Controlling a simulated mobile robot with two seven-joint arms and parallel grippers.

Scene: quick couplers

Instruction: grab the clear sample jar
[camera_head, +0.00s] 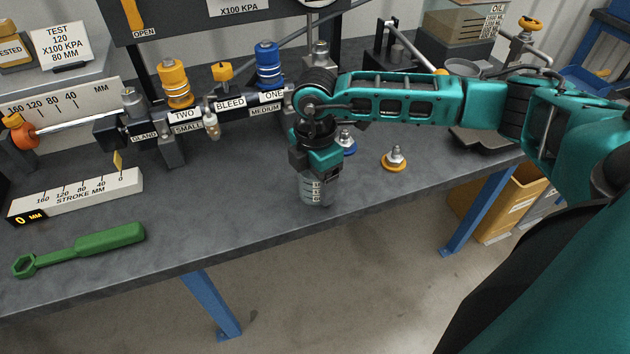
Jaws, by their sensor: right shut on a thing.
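The clear sample jar (314,192) is near the front edge of the grey bench, below my right gripper. It is see-through with dark marks on its side. My right gripper (312,174) points down from the teal arm and is shut on the jar. The gripper hides the jar's upper part. I cannot tell whether the jar's base touches the bench. My left gripper is not in view.
A green wrench (82,247) lies at the front left by a white stroke scale (75,195). Yellow (175,84) and blue (268,65) couplers stand on the manifold behind. An orange-based fitting (395,160) sits right of the jar. Bench space left of the jar is clear.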

